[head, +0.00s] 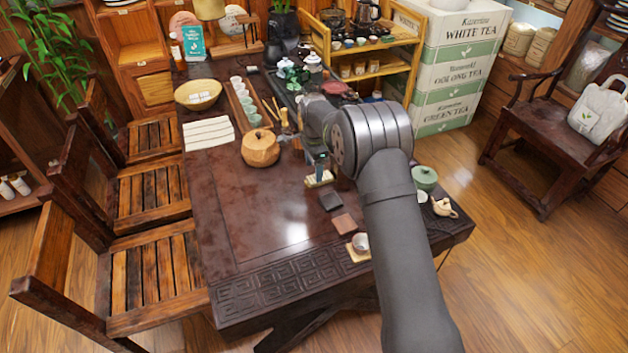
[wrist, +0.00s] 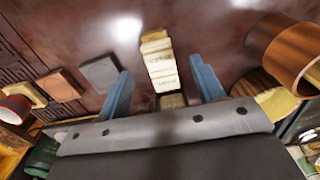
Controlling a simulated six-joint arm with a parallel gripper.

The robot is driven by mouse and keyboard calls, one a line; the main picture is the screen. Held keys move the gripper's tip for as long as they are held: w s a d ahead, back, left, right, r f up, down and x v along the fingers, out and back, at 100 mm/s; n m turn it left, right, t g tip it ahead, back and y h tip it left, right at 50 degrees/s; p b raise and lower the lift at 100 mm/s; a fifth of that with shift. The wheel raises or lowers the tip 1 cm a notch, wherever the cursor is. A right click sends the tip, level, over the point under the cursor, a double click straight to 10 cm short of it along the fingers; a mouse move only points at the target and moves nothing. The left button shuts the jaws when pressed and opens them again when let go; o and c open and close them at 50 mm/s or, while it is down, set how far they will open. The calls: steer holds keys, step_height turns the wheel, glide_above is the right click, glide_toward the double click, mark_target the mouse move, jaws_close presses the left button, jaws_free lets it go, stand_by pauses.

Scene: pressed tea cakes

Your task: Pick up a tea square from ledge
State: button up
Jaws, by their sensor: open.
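My gripper (wrist: 161,66) is open, with one blue finger on each side of a pale cream piece with faint printing (wrist: 160,62). This looks like the tea squares on their narrow ledge, but I cannot tell single squares from the ledge. The fingers appear apart from it, with gaps on both sides. In the head view, a small pale piece (head: 319,180) stands on the dark table below my gripper (head: 321,160), which my arm partly hides.
A dark square (wrist: 100,73) and a brown square (wrist: 60,85) lie to the left in the wrist view. A round wooden vessel (wrist: 282,50) stands close on the right. The table (head: 255,220) is bare at its front left. A teapot (head: 444,207) stands at the right edge.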

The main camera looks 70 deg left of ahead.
mark_target(314, 178)
step_height(314, 178, down, 4)
steer(key=shift+d+r, duration=0.1)
steer(key=shift+r, duration=0.15)
steer(key=c, duration=1.1)
steer(key=shift+o, duration=0.2)
steer(key=shift+r, duration=0.1)
